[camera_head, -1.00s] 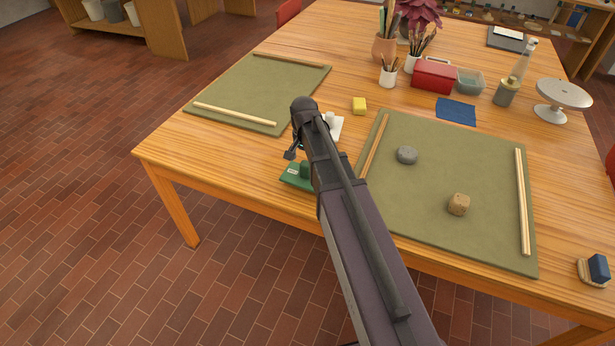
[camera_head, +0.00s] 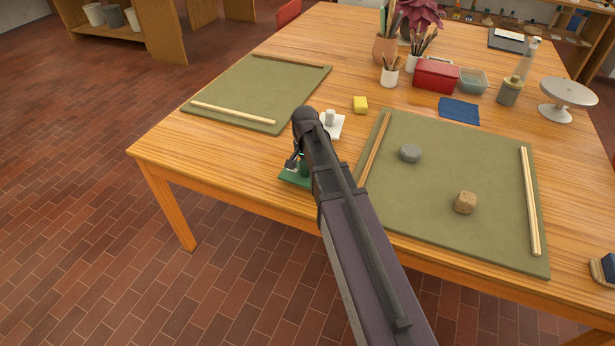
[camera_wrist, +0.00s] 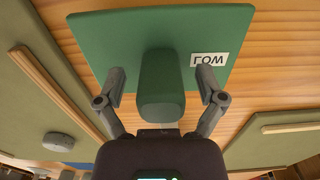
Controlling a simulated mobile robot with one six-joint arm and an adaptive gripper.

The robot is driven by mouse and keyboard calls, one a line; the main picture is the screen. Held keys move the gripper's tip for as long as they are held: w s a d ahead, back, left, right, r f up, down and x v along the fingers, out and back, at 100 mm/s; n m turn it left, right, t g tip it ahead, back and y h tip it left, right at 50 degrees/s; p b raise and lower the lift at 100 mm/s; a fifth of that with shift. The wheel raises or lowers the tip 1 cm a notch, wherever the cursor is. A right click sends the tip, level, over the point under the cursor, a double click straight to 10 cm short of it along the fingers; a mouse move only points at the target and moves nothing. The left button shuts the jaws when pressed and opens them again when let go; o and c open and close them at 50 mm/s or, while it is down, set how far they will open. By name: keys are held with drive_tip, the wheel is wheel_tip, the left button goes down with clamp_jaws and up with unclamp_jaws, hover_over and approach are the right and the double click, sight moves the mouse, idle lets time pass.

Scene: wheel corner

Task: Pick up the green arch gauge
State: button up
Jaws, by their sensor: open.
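The green arch gauge shows in the wrist view (camera_wrist: 162,85) as a flat green plate with an upright block rising from it. A white label reading "LOW" is upside down on the plate. My gripper (camera_wrist: 162,82) is open, with one finger on each side of the upright block and a gap visible on both sides. In the head view, part of the green plate (camera_head: 292,179) shows on the table near its front edge, mostly hidden behind my gripper (camera_head: 296,163) and arm. I cannot tell from the frames whether the fingers touch the plate.
A white piece with a short post (camera_head: 333,123) stands just behind my arm. A green mat (camera_head: 420,215) with a grey stone (camera_head: 410,153) and a tan block (camera_head: 465,203) lies to the right. Another mat (camera_head: 255,90) lies left. A yellow sponge (camera_head: 360,104) is behind.

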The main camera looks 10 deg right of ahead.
idle(0.5)
clamp_jaws()
drive_tip(key=shift+r, duration=0.1)
wheel_tip(320, 180, up, 3)
drive_tip(key=p, duration=0.3)
drive_tip(key=shift+r+p, duration=0.15)
drive_tip(key=shift+p, duration=0.15)
drive_tip(key=shift+s+r, duration=0.25)
drive_tip(key=shift+s, duration=0.05)
drive_tip(key=s+a+r+p, duration=0.1)
drive_tip(key=s+a, duration=0.1)
drive_tip(key=s, duration=1.3)
drive_tip(key=shift+s, duration=0.15)
